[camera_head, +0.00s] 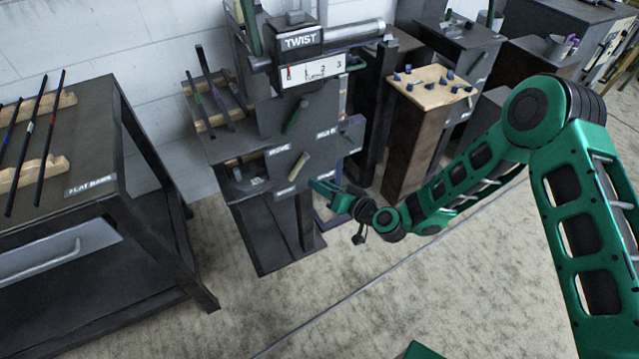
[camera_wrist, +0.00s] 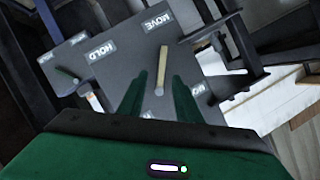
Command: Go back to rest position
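My gripper (camera_head: 320,187) is in front of the lower part of a dark machine with a "TWIST" sign (camera_head: 301,40). In the wrist view its two green fingers (camera_wrist: 157,92) are apart with nothing held between them. A tan lever (camera_head: 299,166) on the machine's front panel shows beyond the fingertips in the wrist view (camera_wrist: 161,68); I see a gap between it and the gripper in the head view. A green lever (camera_head: 294,117) sits higher on the panel. Labels reading "MOVE" (camera_wrist: 156,20) and "HOLD" (camera_wrist: 102,52) surround the tan lever. My arm stretches out from the right.
A dark table labelled "FLAT BARS" (camera_head: 90,186) with rods on wooden racks stands at the left. A brown stand with a pegged wooden top (camera_head: 434,86) is right of the machine, with more benches behind. The floor (camera_head: 300,300) in front is clear.

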